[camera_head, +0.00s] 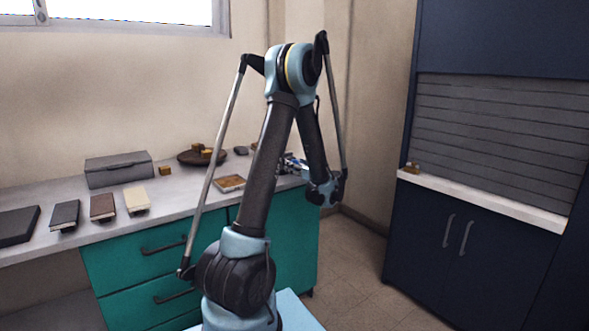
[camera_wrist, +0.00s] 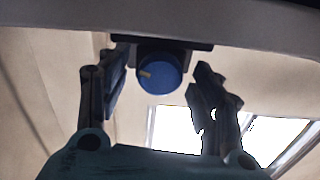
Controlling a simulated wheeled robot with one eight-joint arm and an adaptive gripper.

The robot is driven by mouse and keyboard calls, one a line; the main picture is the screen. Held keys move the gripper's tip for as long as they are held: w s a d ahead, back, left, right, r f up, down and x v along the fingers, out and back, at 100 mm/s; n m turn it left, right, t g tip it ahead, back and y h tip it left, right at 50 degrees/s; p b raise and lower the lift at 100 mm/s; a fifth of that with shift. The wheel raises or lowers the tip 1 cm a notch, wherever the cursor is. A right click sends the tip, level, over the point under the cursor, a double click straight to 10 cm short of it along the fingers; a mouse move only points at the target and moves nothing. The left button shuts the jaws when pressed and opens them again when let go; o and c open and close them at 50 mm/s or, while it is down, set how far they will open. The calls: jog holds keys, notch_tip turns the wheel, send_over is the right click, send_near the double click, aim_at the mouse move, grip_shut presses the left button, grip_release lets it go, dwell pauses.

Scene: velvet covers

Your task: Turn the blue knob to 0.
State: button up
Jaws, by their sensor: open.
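The blue knob (camera_wrist: 164,74) shows in the wrist view at the upper middle, round, on a dark mount (camera_wrist: 180,47). A short yellowish mark lies on the left part of its face. I can make out no numbers around it. My gripper (camera_wrist: 160,62) is open, with one dark finger to the left of the knob and one to the right. A gap shows between the knob and the right finger; the left finger is nearer. In the head view my arm hides most of my gripper, and I cannot make out the knob.
In the head view a grey counter (camera_head: 160,211) over teal drawers holds a grey box (camera_head: 117,170), several small books and a dark round dish (camera_head: 190,157). A dark blue cabinet (camera_head: 485,255) with a pale ledge stands at right. Bare floor (camera_head: 355,270) lies between.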

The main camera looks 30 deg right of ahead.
jog(key=shift+w, duration=0.1)
jog(key=c, duration=1.1)
jog(key=shift+o, duration=0.2)
jog(key=shift+m, duration=0.6)
jog(key=o, duration=1.1)
jog(key=shift+c, duration=0.2)
